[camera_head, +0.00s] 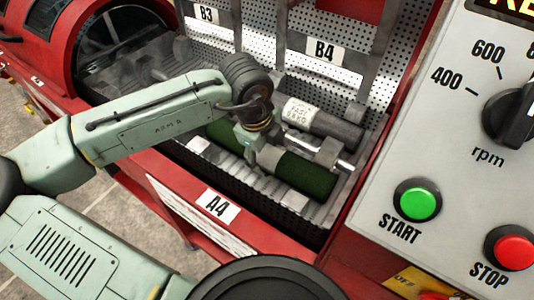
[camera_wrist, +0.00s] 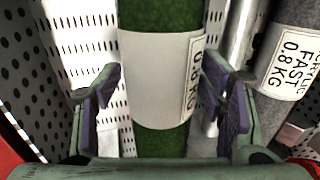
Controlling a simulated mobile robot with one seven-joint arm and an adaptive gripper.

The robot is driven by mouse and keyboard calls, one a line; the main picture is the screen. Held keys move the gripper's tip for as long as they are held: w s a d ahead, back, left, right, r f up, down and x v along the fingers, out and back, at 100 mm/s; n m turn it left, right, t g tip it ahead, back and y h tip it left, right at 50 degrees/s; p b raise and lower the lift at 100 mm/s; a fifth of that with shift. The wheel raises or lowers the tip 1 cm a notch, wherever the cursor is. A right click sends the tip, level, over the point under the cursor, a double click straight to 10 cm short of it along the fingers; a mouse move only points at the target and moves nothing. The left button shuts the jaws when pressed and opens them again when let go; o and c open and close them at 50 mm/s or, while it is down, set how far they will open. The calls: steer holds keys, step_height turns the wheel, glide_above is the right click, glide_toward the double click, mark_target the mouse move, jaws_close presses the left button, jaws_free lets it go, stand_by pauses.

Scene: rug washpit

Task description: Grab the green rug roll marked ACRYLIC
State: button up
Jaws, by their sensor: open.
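The green rug roll (camera_head: 306,174) lies in the slotted tray of bay A4 in the head view. In the wrist view the green roll (camera_wrist: 152,15) runs top to bottom through the middle, with a white label band around it. Only "0.8 KG" shows at the label's right edge; its material word is not visible. My gripper (camera_head: 258,158) is over the roll's middle and hides part of it. In the wrist view my gripper (camera_wrist: 160,88) is open, with one purple-padded finger on each side of the roll and gaps visible between pads and roll.
A grey roll (camera_head: 323,122) lies behind the green one; its label (camera_wrist: 287,57) reads FAST 0.8 KG under a partly cut word ending in "YLIC". A metal bar (camera_head: 345,163) lies between them. A perforated wall rises behind; a control panel (camera_head: 450,130) stands at right.

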steer(key=shift+x, duration=0.9)
steer(key=c, duration=1.5)
steer(key=shift+r, duration=0.1)
